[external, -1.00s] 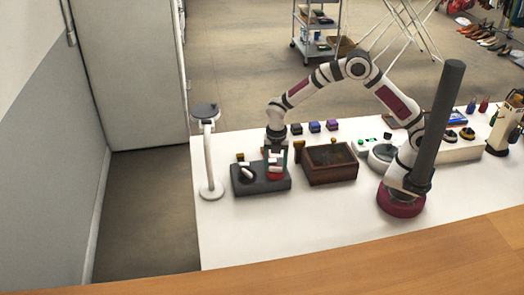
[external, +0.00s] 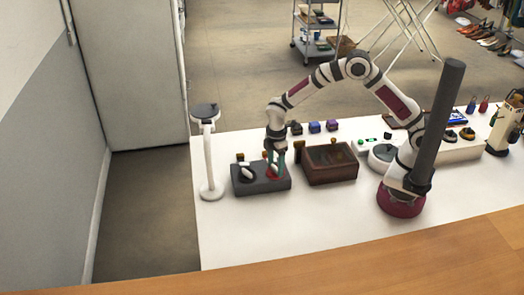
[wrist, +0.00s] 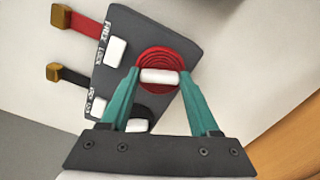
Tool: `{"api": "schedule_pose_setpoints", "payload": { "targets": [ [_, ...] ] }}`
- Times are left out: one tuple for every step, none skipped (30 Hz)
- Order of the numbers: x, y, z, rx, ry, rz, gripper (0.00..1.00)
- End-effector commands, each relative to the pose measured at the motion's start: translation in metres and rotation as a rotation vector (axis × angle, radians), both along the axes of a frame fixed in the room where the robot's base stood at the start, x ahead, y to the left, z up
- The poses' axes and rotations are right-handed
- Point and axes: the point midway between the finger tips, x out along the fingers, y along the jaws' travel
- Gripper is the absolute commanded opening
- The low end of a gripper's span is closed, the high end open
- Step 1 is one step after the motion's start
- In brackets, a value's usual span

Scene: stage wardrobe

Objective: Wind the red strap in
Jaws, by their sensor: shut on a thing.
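The dark block (external: 250,186) with two strap reels sits at the left of the white table. In the wrist view, the red strap coil (wrist: 160,58) lies on its face with a white crank bar (wrist: 160,76) across it. The red strap (wrist: 88,28) runs out of the block to a brass end (wrist: 60,16). My gripper (wrist: 160,77) has its teal fingers shut on the crank bar's two ends. A white switch (wrist: 115,51) stands beside the coil next to FREE and LOCK lettering; which setting it has I cannot tell.
A second, black strap ends in a brass tab (wrist: 54,73); its reel is partly hidden by my finger. A brown box (external: 331,177) stands close on the right. A white stand (external: 208,150) is at the left. The table in front is clear.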

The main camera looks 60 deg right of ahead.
Motion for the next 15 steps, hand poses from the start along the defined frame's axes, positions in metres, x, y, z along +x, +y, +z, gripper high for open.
{"api": "schedule_pose_setpoints", "payload": {
  "targets": [
    [0.0000, 0.0005, 0.0007, 0.001, 0.000, -0.041, 0.07],
    [0.0001, 0.0005, 0.0007, 0.001, 0.000, -0.070, 0.07],
    [0.0000, 0.0005, 0.0007, 0.001, 0.000, -0.107, 0.07],
    [0.0001, 0.0005, 0.0007, 0.001, 0.000, -0.136, 0.07],
    [0.0001, 0.0005, 0.0007, 0.001, 0.000, -0.165, 0.07],
    [0.0001, 0.0005, 0.0007, 0.001, 0.000, -0.202, 0.07],
    [0.0001, 0.0005, 0.0007, 0.001, 0.000, -0.231, 0.07],
    [0.0002, 0.0006, 0.0007, 0.001, 0.000, -0.260, 0.07],
    [0.0002, 0.0006, 0.0007, 0.001, 0.000, -0.297, 0.07],
    [0.0002, 0.0006, 0.0007, 0.001, 0.000, -0.326, 0.07],
    [0.0002, 0.0006, 0.0008, 0.001, 0.000, -0.354, 0.07],
    [0.0002, 0.0006, 0.0008, 0.001, 0.000, -0.392, 0.07],
    [0.0002, 0.0006, 0.0008, 0.001, 0.000, -0.421, 0.07],
    [0.0002, 0.0006, 0.0008, 0.001, 0.000, -0.449, 0.07],
    [0.0002, 0.0006, 0.0008, 0.001, 0.000, -0.487, 0.07]
  ]
}}
